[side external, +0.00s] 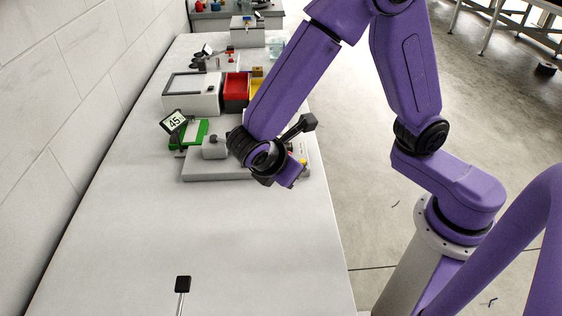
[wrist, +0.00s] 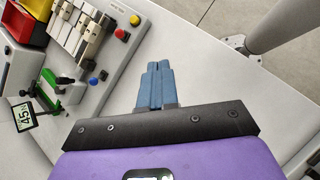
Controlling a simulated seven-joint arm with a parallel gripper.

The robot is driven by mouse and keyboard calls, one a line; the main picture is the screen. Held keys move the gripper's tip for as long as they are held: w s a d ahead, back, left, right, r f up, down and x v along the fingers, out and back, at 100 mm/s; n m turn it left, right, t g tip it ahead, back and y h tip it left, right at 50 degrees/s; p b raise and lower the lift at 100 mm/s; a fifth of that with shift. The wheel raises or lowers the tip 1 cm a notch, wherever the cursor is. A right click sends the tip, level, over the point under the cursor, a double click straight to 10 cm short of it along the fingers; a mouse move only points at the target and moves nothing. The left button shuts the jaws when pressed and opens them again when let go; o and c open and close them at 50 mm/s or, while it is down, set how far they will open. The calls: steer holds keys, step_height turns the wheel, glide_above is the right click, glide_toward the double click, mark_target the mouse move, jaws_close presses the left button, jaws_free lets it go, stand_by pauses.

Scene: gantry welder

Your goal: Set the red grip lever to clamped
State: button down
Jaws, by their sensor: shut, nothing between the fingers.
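No lever with a red grip can be made out for certain. The nearest match is a small red knob (wrist: 135,20) at the edge of a pale machine base (wrist: 118,58) in the wrist view, but its shape is too small to tell. That base also shows in the side view (side external: 205,172), partly behind my arm. My gripper (wrist: 158,66) has its blue fingers together and empty, over bare bench to the right of the base. It touches nothing that I can see. In the side view its fingertips are hidden.
A yellow knob (wrist: 119,33) and a blue knob (wrist: 93,80) stand along the base. A green fixture (side external: 196,133) with a "45" sign (side external: 174,121) sits at the left. Red bin (side external: 236,88) and white box (side external: 190,94) stand behind. The front bench is mostly clear.

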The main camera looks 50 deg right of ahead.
steer(key=w+a+f+n+t+h, duration=0.2)
steer(key=w+a+f+h, duration=0.1)
steer(key=w+a+f, duration=0.1)
steer(key=shift+w+a+n+h, duration=0.3)
steer(key=shift+w+a, duration=0.1)
steer(key=shift+w, duration=0.1)
steer(key=shift+d+f, duration=0.1)
steer(key=shift+f, duration=0.05)
steer(key=x, duration=0.9)
steer(key=shift+d, duration=0.1)
steer(key=d, duration=0.3)
steer(key=shift+w, duration=0.35)
steer(key=shift+w+d+r, duration=0.1)
steer(key=shift+d+r, duration=0.15)
steer(key=shift+d, duration=0.4)
steer(key=shift+r, duration=0.1)
steer(key=shift+w+d+r+g, duration=0.1)
steer(key=shift+w+r+g, duration=0.05)
steer(key=shift+g, duration=0.15)
